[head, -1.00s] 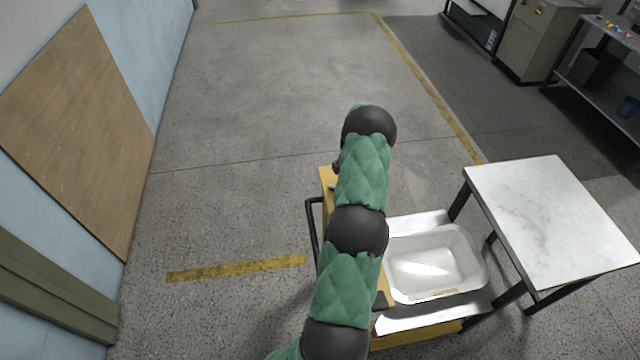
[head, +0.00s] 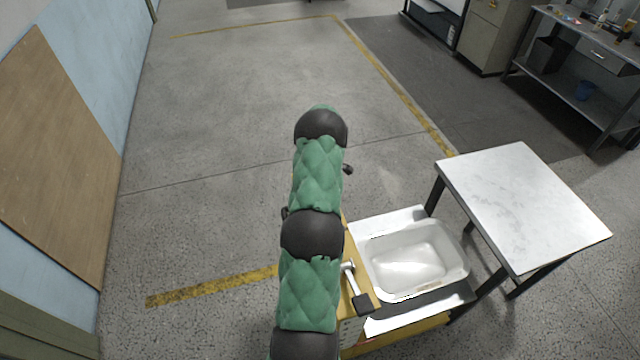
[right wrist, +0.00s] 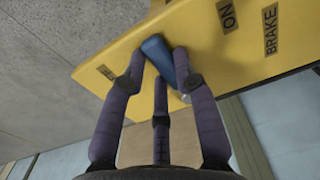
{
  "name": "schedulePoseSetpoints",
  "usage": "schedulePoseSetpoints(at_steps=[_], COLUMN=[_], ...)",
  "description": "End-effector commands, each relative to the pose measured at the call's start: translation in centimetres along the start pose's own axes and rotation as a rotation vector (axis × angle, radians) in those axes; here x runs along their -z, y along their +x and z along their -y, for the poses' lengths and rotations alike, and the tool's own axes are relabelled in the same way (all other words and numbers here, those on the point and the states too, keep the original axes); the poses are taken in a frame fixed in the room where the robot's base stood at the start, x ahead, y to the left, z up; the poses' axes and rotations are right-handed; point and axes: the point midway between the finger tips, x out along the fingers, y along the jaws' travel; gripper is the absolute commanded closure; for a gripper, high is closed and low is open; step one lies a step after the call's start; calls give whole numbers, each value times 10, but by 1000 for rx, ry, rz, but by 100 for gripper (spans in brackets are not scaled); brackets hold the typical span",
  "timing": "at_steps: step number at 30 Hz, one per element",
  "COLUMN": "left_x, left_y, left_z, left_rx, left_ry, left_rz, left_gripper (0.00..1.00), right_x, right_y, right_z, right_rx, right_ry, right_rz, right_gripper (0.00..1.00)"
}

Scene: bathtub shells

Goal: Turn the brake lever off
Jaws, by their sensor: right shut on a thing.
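The brake lever (right wrist: 154,47) has a blue handle and a metal end. In the right wrist view it lies against a yellow panel (right wrist: 100,50) marked ON and BRAKE, with a smaller label at the left too oblique to read surely. My right gripper (right wrist: 159,62) has its dark fingers closed around the lever, one on each side. The lever slants between the ON label and the left label. In the head view my right arm crosses the yellow cart (head: 400,338) and hides my right gripper and the blue handle. My left gripper is not in view.
A white tub shell (head: 405,262) sits on the cart. A metal piece with a black block (head: 362,304) shows beside my arm on the cart. A white-topped table (head: 520,205) stands close on the right. Open floor lies ahead, and a blue wall with a wooden board (head: 55,150) is left.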

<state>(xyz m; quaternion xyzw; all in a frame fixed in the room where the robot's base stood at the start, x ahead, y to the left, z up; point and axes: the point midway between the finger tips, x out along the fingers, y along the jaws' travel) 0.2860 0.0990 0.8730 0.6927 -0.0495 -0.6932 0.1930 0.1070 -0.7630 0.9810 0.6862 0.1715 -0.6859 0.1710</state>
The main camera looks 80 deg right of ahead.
Motion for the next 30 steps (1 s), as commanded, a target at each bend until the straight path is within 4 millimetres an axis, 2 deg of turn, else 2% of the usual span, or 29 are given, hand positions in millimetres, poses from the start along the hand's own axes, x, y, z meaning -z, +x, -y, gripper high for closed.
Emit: schedulePoseSetpoints(at_steps=[2, 3, 5, 6, 15, 19, 23, 30], left_x=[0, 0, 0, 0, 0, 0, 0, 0], left_y=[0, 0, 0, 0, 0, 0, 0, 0], left_z=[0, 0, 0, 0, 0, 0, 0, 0], left_rx=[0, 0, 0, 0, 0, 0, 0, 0], left_ry=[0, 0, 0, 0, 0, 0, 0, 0], left_rz=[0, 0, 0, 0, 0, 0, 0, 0], left_gripper=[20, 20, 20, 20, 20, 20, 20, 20], right_x=[1, 1, 1, 1, 0, 0, 0, 0], right_y=[-1, -1, -1, -1, -1, -9, -29, -77], right_z=[-1, -1, -1, -1, -1, -1, -2, -2], right_rx=[-3, -3, -3, -3, -2, -3, -5, -6], right_ry=[-6, -6, -6, -5, -3, -2, -3, -3], right_rz=[1, 1, 1, 1, 1, 1, 2, 2], right_gripper=[100, 65, 48, 46, 46, 46, 46, 46])
